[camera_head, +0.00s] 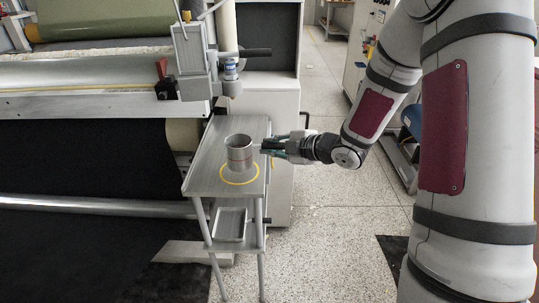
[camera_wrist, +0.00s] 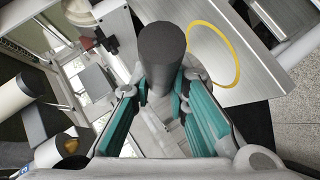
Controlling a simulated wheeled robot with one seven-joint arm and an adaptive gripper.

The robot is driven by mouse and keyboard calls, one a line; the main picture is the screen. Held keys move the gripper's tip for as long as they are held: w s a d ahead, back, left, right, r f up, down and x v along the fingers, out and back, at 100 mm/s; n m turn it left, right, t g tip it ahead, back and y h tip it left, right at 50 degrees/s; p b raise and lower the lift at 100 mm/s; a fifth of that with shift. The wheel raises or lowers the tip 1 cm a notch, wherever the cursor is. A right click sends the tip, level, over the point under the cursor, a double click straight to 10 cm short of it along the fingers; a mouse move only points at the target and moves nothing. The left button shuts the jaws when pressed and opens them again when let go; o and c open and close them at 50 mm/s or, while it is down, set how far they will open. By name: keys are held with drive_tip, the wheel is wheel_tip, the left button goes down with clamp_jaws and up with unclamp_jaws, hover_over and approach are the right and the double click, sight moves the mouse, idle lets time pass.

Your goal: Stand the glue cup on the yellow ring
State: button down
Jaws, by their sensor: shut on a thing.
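The glue cup (camera_head: 239,151) is a grey cylinder, upright in the head view, over the far part of the yellow ring. My gripper (camera_head: 264,148) comes from the right and is shut on the cup's right side. In the wrist view the cup (camera_wrist: 160,50) is dark grey, between the two teal fingers (camera_wrist: 163,85). The yellow ring (camera_head: 240,184) lies flat on the small table, its far part hidden behind the cup. In the wrist view the ring (camera_wrist: 237,58) shows to the right of the cup. The cup seems to be above the tabletop; the exact gap cannot be told.
The narrow grey table (camera_head: 208,180) has a lower shelf with a tray (camera_head: 229,224). A large roller machine (camera_head: 90,75) stands left, its grey head unit (camera_head: 192,60) near the table's far end. A white cabinet (camera_head: 283,190) stands behind right. Speckled floor (camera_head: 330,240) is open to the right.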

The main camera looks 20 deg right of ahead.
drive_tip(key=shift+w, duration=0.5)
drive_tip(key=shift+w+a+f, duration=0.15)
drive_tip(key=shift+w+f, duration=0.05)
drive_tip(key=shift+w, duration=0.1)
drive_tip(key=shift+f+b, duration=0.35)
drive_tip(key=shift+f, duration=1.2)
drive_tip(key=shift+f, duration=0.15)
drive_tip(key=c, duration=1.6)
unclamp_jaws()
drive_tip(key=shift+s, duration=0.1)
drive_tip(key=shift+o, duration=0.2)
